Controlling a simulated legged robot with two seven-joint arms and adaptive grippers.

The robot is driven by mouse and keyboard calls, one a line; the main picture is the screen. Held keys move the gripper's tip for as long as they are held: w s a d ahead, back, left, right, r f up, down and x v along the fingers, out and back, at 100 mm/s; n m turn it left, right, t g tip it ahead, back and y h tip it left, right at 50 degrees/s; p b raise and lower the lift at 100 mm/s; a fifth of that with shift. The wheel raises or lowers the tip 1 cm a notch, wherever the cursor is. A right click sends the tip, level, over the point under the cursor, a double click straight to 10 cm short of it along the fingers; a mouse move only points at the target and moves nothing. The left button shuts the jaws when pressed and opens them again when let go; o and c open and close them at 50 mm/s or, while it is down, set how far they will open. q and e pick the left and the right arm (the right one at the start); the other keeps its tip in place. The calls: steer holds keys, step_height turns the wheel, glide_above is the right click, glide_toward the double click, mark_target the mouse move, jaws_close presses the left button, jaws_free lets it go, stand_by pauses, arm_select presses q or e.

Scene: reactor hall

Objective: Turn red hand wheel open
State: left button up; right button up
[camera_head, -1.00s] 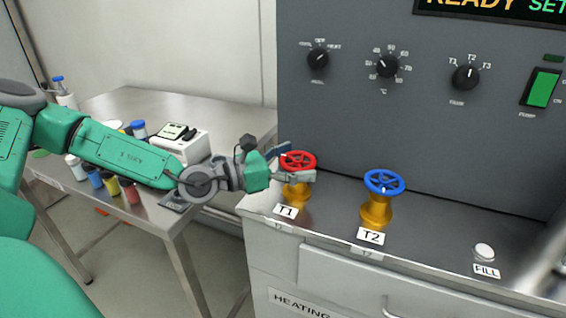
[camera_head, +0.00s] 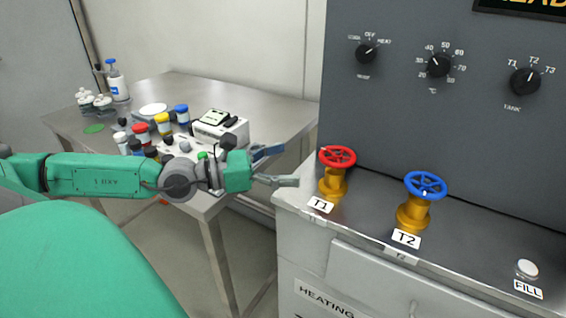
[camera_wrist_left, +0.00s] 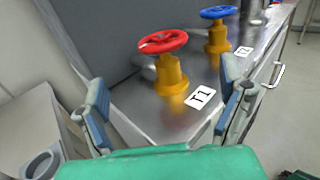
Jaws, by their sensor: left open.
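The red hand wheel (camera_head: 337,156) sits on a yellow valve body (camera_head: 333,184) behind the T1 label (camera_head: 321,205). It also shows in the left wrist view (camera_wrist_left: 163,42), upper middle, ahead of the fingers. My left gripper (camera_head: 281,166) is open and empty, left of the red wheel and apart from it. In the left wrist view its two fingers (camera_wrist_left: 165,95) stand wide, with the T1 valve beyond and between them. My right gripper does not show.
A blue hand wheel (camera_head: 425,186) on a yellow valve stands to the right, behind the T2 label (camera_head: 406,239). A grey panel with knobs (camera_head: 438,65) rises behind. A white FILL button (camera_head: 527,268) is at right. A steel table (camera_head: 275,110) with bottles and a device stands left.

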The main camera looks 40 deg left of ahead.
arm_select(q)
steer(key=shift+s+a, duration=0.2)
steer(key=shift+w, duration=0.1)
steer(key=shift+c, duration=0.3)
